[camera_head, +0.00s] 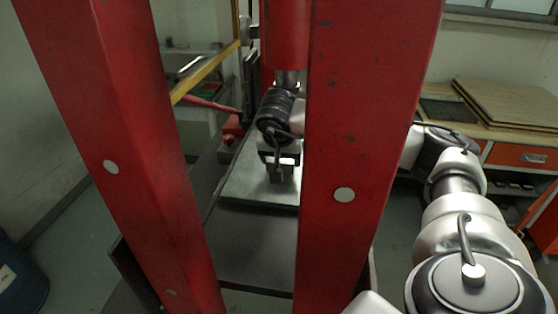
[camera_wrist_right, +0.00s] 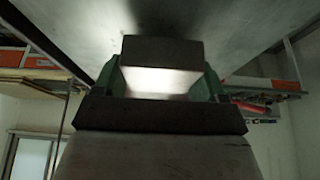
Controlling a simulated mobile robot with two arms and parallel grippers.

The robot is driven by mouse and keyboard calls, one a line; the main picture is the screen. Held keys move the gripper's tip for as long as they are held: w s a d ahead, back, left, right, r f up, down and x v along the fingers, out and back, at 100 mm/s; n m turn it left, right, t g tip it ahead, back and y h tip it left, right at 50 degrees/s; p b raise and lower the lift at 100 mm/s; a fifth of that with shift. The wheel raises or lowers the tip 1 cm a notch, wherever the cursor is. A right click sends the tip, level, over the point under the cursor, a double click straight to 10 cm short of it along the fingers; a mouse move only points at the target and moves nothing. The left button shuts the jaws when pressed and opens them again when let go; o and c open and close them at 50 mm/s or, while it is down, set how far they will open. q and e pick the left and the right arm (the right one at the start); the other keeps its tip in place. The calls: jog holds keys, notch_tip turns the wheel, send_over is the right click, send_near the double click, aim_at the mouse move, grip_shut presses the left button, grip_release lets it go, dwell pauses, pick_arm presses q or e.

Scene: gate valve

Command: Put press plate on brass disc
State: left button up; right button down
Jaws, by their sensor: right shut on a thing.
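My right gripper (camera_head: 281,168) hangs down between the two red columns of the press, above a grey metal plate. In the right wrist view my right gripper (camera_wrist_right: 160,92) has greenish finger pads on both sides of a dark rectangular block, the press plate (camera_wrist_right: 162,50), and is shut on it. The lower face of the block shines brightly. In the head view only a small grey part of it shows, and I cannot tell whether it touches the surface below. I cannot make out the brass disc in either view. My left gripper is not in view.
The red right column (camera_head: 365,130) stands in front of my right arm and hides part of it. The red left column (camera_head: 125,130) stands opposite. The grey bed plate (camera_head: 240,185) lies between them. The press ram (camera_head: 287,35) is above. A workbench (camera_head: 510,130) stands at the right.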

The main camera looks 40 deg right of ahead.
jog(key=w+d, duration=0.1)
jog(key=d+p, duration=0.1)
jog(key=w+d, duration=0.1)
jog(key=shift+w+d+r+p, duration=0.1)
jog(key=shift+w+r+p, duration=0.2)
jog(key=shift+p, duration=0.1)
jog(key=shift+d+p, duration=0.1)
jog(key=shift+p, duration=0.25)
jog(key=shift+f, duration=0.2)
jog(key=shift+f, duration=0.1)
jog(key=shift+c, duration=2.2)
grip_release()
jog(key=shift+f, duration=0.2)
jog(key=o, duration=0.4)
jog(key=shift+s+r, duration=0.1)
jog(key=shift+s, duration=0.05)
